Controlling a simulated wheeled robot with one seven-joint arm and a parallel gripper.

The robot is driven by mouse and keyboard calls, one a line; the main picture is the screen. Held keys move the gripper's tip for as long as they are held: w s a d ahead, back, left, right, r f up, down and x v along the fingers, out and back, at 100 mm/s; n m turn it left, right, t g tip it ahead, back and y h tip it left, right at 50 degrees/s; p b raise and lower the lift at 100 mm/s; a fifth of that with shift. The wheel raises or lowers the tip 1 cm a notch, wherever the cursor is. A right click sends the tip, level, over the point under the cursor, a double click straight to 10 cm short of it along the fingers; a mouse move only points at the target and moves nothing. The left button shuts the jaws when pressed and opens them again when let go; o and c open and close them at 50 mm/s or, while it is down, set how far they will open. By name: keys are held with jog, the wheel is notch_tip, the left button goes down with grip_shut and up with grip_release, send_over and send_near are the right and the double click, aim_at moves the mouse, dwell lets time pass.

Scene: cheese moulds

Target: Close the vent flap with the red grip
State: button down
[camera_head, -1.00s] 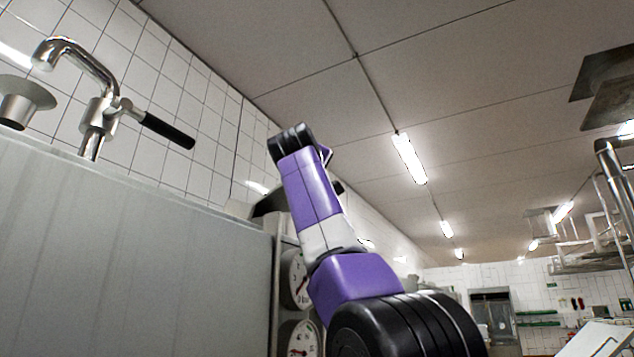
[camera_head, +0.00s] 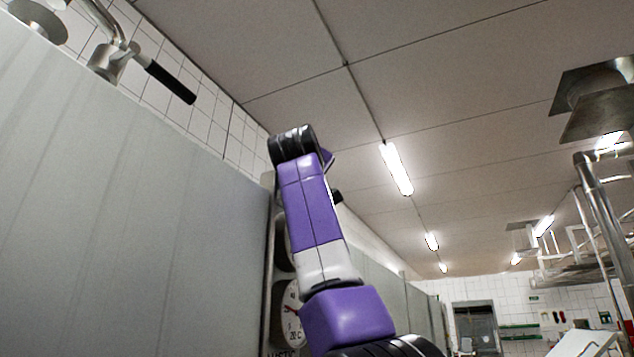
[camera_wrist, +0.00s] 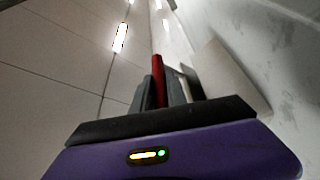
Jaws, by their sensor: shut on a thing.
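In the wrist view the red grip (camera_wrist: 158,72) stands up between the two grey fingers of my gripper (camera_wrist: 161,88). My gripper is shut on it. A pale grey-beige panel (camera_wrist: 228,82), which looks like the vent flap, lies just right of the fingers, beside the pale wall. I cannot tell its exact angle or whether it is closed. In the head view my arm rises in the middle, and the gripper, the grip and the flap are hidden.
A large grey metal panel (camera_head: 120,190) fills the left of the head view, close to my arm. A tap with a black handle (camera_head: 170,82) is above it. A round gauge (camera_head: 292,312) is beside my arm. Open room lies to the right, with a metal pipe frame (camera_head: 600,210).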

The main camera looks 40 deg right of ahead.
jog(key=shift+w+a, duration=0.1)
jog(key=shift+w, duration=0.05)
jog(key=c, duration=1.3)
grip_release()
jog(key=shift+f, duration=0.1)
jog(key=b+v, duration=0.3)
jog(key=v, duration=0.4)
jog(key=shift+s+a, duration=0.25)
jog(key=shift+c, duration=0.5)
